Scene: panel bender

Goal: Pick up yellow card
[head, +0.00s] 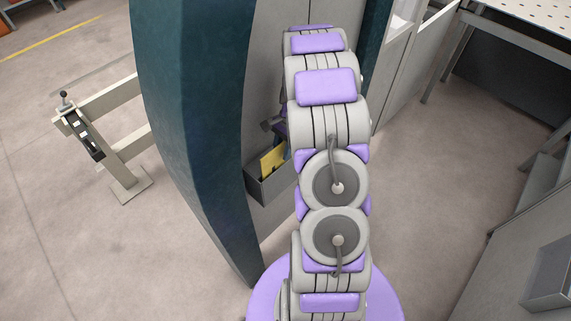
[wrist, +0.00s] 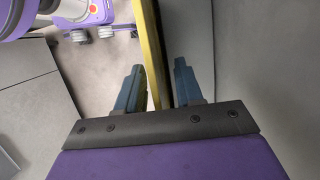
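The yellow card (head: 272,160) stands in a small grey box (head: 270,187) on the side of the machine, its upper part showing above the rim. In the wrist view the yellow card (wrist: 150,45) appears nearly edge-on, as a narrow strip running between my two blue fingers. My gripper (wrist: 158,66) is open, with one finger on each side of the card and visible gaps. In the head view my arm hides most of the gripper; only a small part shows just above the box.
The machine's dark teal curved panel (head: 195,110) rises left of the box. A beige rail stand (head: 115,150) is farther left. A grey cabinet (head: 525,245) stands at the lower right. Floor between the arm and that cabinet is clear.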

